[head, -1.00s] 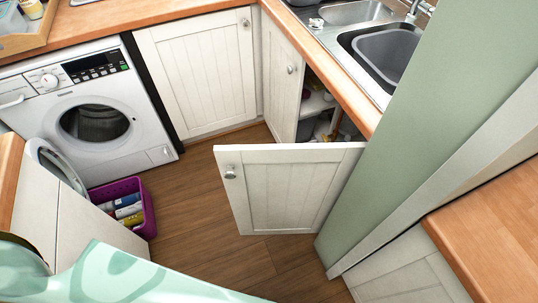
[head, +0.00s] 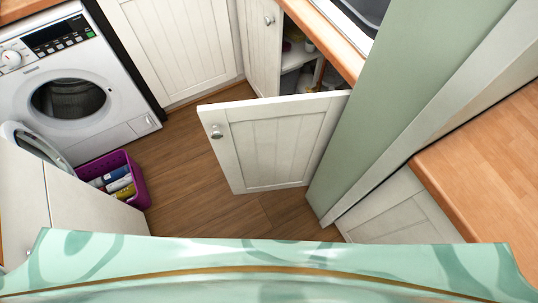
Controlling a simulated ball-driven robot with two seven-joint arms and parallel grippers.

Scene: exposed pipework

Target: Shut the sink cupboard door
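The sink cupboard door (head: 272,145) is a white panelled door standing wide open, swung out into the floor space. Its round metal knob (head: 216,132) is near the upper left corner of the door. The open sink cupboard (head: 296,58) shows behind it, with a shelf and several items inside, partly hidden by the door. The sink (head: 362,10) is cut off at the top edge. Neither of my grippers is in view.
A washing machine (head: 75,85) stands at the left. A purple basket (head: 138,184) with bottles sits on the wooden floor (head: 185,200). A green wall end (head: 385,95) stands right of the door. A wooden worktop (head: 490,160) is at the right. Floor left of the door is clear.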

